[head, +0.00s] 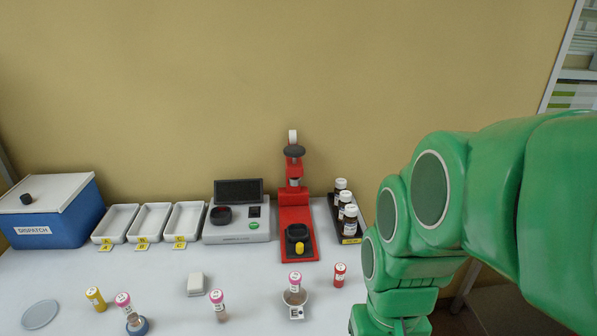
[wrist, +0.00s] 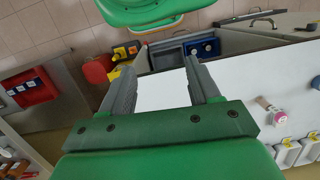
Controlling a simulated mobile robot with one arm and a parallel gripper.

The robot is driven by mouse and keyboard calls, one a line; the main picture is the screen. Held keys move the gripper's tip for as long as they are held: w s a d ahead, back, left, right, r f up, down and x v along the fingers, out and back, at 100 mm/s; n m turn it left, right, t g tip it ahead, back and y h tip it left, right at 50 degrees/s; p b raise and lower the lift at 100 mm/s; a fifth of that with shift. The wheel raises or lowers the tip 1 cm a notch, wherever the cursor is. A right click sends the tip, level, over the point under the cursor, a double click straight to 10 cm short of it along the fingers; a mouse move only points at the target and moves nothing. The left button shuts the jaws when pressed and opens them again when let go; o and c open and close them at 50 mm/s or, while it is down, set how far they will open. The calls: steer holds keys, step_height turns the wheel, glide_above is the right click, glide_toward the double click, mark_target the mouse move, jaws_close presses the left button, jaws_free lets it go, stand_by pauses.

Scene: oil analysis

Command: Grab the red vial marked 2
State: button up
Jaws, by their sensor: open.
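A small red vial (head: 340,275) with a pale top stands upright on the white table, right of the front middle in the head view. Its marking is too small to read. A pink-capped vial (head: 295,281) sits on a round stand to its left. Two other pink-capped vials stand further left, one (head: 217,297) on the table and one (head: 123,300) at a blue round base. My gripper (wrist: 162,68) is open and empty in the wrist view, its fingers wide apart. It is outside the head view. I cannot make out the red vial in the wrist view.
A red press (head: 296,215), a dark rack of brown bottles (head: 347,230), a grey device (head: 237,229), white trays (head: 152,222) and a blue dispatch box (head: 68,221) line the back. A yellow vial (head: 95,298) and grey disc (head: 40,314) are front left.

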steer(key=w+a+f+m+y, duration=0.4)
steer(key=w+a+m+y, duration=0.1)
steer(key=w+a, duration=0.1)
steer(key=m+t+y, duration=0.6)
steer(key=m, duration=0.7)
glide_above(345, 269)
steer(key=s+a, duration=0.5)
steer(key=s, duration=0.3)
step_height(345, 269, down, 4)
steer(key=w+d+f+m+t, duration=0.1)
steer(key=w+d+f+m, duration=0.1)
steer(key=d, duration=0.1)
steer(key=w+d+f+m+t, duration=0.1)
steer(key=w+d+m+t, duration=0.1)
steer(key=w+d+f+m+t+h, duration=0.1)
steer(key=d+f+m, duration=0.1)
steer(key=d+m, duration=0.1)
steer(key=shift+w+d+f+t, duration=0.3)
steer(key=shift+w+d+f, duration=0.05)
steer(key=shift+w, duration=0.05)
steer(key=shift+x, duration=1.25)
steer(key=a, duration=0.1)
steer(key=w+a, duration=0.1)
steer(key=a, duration=0.1)
steer(key=shift+w+f, duration=0.2)
steer(key=shift+f, duration=0.15)
steer(key=shift+x, duration=0.95)
steer(key=shift+d, duration=0.1)
steer(key=shift+c, duration=0.2)
